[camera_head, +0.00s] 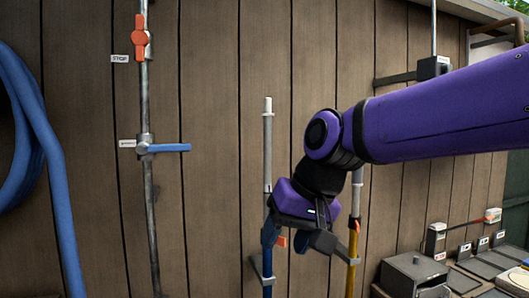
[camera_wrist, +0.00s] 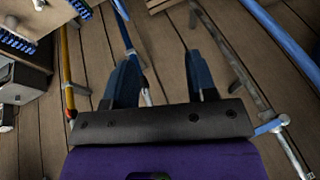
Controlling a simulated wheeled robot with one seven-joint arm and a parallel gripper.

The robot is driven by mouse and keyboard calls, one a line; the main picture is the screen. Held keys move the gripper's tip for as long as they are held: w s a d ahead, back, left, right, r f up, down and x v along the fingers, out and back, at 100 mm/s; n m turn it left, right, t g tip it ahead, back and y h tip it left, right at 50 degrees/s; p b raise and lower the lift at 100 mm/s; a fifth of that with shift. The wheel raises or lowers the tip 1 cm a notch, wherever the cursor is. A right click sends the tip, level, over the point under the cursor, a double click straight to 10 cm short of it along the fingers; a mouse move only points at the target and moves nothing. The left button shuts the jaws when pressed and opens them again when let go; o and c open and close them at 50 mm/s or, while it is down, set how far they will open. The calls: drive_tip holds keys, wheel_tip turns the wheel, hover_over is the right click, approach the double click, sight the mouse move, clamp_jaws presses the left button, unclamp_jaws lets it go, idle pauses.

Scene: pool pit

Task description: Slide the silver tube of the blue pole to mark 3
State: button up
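The blue pole (camera_head: 267,262) stands upright against the plank wall, with its silver tube (camera_head: 268,150) rising above it to a white tip. A small orange-red clamp lever (camera_head: 282,241) shows at the joint, between my fingers. My gripper (camera_head: 296,240) is open, pointing down at this joint, and hides part of it. In the wrist view my gripper (camera_wrist: 163,88) has its fingers well apart. The blue pole (camera_wrist: 125,32) passes close beside the inner side of the left finger, with the silver tube (camera_wrist: 148,98) below it. No mark numbers are legible.
A yellow pole (camera_head: 352,265) with its own silver tube (camera_head: 358,190) stands close to the right, behind my arm. A pipe (camera_head: 150,200) with a blue valve handle (camera_head: 168,148) and a blue hose (camera_head: 62,190) are at left. Dark boxes (camera_head: 412,272) stand at lower right.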

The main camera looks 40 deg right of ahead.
drive_tip(key=w+d+r+m+t+y, duration=0.2)
drive_tip(key=w+d+r+m+y, duration=0.1)
drive_tip(key=w+r+m, duration=0.3)
drive_tip(key=w+d+r+m+t+y, duration=0.1)
drive_tip(key=w+d+r+m+y, duration=0.2)
drive_tip(key=w+m, duration=0.5)
drive_tip(key=w+d+r+m+t, duration=0.4)
drive_tip(key=w+d+m, duration=0.15)
drive_tip(key=d, duration=0.25)
drive_tip(key=w+d+r+m+t, duration=0.45)
drive_tip(key=d+m, duration=0.25)
drive_tip(key=d, duration=0.2)
drive_tip(key=a+x, duration=0.1)
drive_tip(key=x, duration=0.9)
drive_tip(key=shift+s, duration=0.25)
drive_tip(key=shift+n+g, duration=0.25)
clamp_jaws()
